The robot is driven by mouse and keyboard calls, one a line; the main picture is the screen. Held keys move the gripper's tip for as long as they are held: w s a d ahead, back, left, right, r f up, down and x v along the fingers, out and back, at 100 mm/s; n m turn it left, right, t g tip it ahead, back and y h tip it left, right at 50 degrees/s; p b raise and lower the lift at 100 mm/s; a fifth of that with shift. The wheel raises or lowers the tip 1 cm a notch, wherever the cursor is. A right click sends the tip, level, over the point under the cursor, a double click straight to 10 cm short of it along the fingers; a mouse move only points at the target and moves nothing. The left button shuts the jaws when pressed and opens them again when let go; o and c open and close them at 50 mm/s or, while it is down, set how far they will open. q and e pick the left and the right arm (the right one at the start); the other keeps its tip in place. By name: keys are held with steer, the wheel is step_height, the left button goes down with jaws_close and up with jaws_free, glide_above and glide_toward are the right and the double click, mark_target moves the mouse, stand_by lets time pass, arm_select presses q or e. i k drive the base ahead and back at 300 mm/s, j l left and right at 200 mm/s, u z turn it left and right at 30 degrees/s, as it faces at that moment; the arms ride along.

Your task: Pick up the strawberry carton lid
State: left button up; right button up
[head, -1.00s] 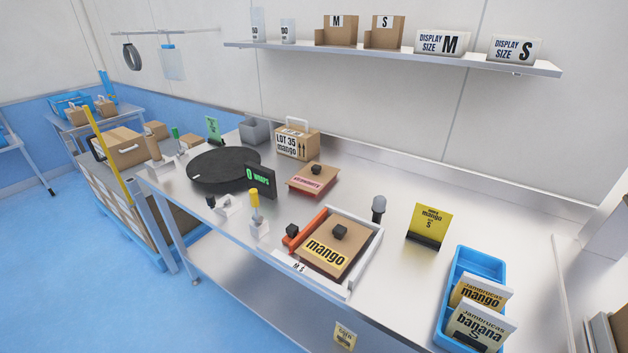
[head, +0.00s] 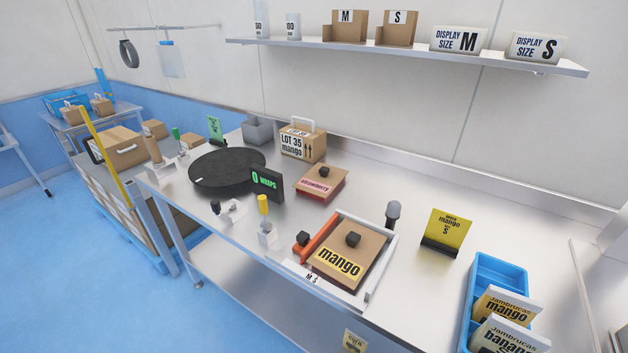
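The strawberry carton lid (head: 333,181) is a brown cardboard top with a black knob and a pink label, the label's text too small to read surely. It lies on the steel table, in front of the LOT 35 mango box and right of the 0 WRAPS display. A second brown lid with a black knob and a yellow mango label (head: 340,262) sits in a white and orange frame (head: 378,268) nearer the front. Neither of my grippers shows in the head view.
A black round turntable (head: 227,167) and the 0 WRAPS display (head: 267,184) stand left of the lid. The LOT 35 mango box (head: 302,143) is behind it. A yellow mango card (head: 446,228) and a blue pouch bin (head: 482,281) stand right. Bare table lies right of the lid.

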mark_target(319, 183)
steer(key=i+j+u, duration=0.45)
steer(key=i+j, duration=0.15)
steer(key=i, duration=0.15)
